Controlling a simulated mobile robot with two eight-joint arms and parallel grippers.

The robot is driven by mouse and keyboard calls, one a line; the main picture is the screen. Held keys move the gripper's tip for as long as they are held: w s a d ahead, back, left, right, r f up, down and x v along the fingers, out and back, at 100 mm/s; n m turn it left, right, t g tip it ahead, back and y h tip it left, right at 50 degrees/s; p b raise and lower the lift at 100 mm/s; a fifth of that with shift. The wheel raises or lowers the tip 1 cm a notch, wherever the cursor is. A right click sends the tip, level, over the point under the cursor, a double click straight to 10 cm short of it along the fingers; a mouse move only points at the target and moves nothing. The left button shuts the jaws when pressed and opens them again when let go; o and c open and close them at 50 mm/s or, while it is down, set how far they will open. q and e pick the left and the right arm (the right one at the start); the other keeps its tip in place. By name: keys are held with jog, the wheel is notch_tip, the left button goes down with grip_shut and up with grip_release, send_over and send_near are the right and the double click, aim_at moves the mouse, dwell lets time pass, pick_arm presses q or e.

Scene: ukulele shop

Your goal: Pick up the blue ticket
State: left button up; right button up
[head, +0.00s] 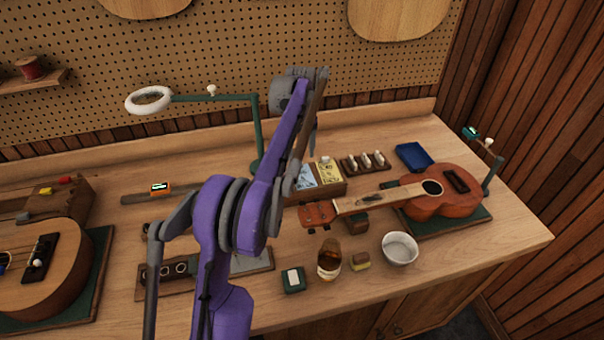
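A blue ticket (307,175) with a pale pattern stands in a wooden holder (330,189) near the middle of the bench. A yellow ticket (329,170) stands beside it on the right. My purple arm rises from the bottom of the head view, left of the centre, and passes just left of the blue ticket, perhaps covering its left edge. I take it for my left arm. Its far end bends near the pegboard, and I cannot make out the fingertips or anything held. My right gripper is not in view.
A ukulele (440,194) lies right of the holder on a green mat, its headstock close in front. A blue tray (414,157) and a rack of pegs (364,162) are behind. A white bowl (399,249) and amber jar (329,262) stand in front. A green lamp stand (256,130) is behind my arm.

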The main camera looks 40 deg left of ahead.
aim_at(300, 164)
pick_arm(q)
jog(key=f, duration=0.4)
jog(key=shift+s+a, duration=0.1)
jog(key=shift+a, duration=0.15)
grip_shut()
